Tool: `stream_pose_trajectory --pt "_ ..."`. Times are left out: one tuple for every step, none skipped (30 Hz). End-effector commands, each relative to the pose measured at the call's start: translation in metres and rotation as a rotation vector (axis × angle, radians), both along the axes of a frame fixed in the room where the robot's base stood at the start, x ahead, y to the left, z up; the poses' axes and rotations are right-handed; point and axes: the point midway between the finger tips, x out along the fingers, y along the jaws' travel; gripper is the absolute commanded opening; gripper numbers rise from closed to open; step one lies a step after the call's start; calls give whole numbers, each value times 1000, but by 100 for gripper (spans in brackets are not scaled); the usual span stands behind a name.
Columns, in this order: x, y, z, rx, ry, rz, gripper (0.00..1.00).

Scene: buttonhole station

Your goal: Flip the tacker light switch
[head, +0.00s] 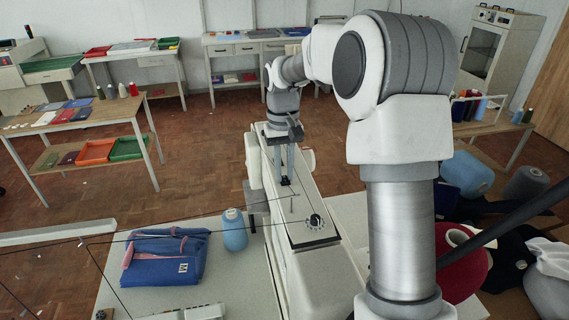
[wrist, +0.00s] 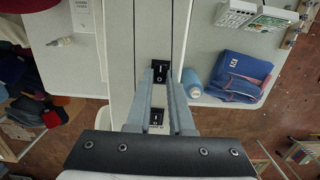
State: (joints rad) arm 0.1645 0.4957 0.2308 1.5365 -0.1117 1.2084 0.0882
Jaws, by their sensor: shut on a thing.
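The tacker is the long white machine (head: 262,205) in the head view; its grey top also fills the middle of the wrist view (wrist: 120,55). My gripper (head: 286,180) points down at its top. In the wrist view, my gripper's fingertips (wrist: 160,74) are at the two sides of a small black rocker switch (wrist: 160,66), shut on it. A second black rocker switch (wrist: 157,117) with a small label shows between the fingers, nearer the wrist. I cannot read which switch is the light. In the head view the gripped switch is mostly hidden by the fingers.
A dial (head: 315,221) and a thin upright pin stand on the machine top. A red cone (head: 461,262) and dark cloth are at right.

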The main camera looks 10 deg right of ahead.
Motion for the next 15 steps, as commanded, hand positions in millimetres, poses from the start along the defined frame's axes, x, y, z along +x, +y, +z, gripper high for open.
stream_pose_trajectory --pt "1 0 6 0 23 0 0" --pt "2 0 7 0 35 0 0" --pt "2 0 7 0 54 1 0" --pt "3 1 6 0 68 1 0" --pt "3 1 6 0 81 1 0" --pt "4 0 6 0 100 1 0" --pt "5 0 6 0 115 0 0" --pt "5 0 6 0 131 0 0" --pt "6 0 4 0 154 0 0" --pt "6 0 3 0 170 0 0" --pt "7 0 2 -1 186 1 0" --pt "8 0 0 -1 207 0 0" --pt "8 0 -1 -1 221 0 0" --pt "8 0 -1 -1 232 0 0" --pt "9 0 -1 -2 247 -1 0"
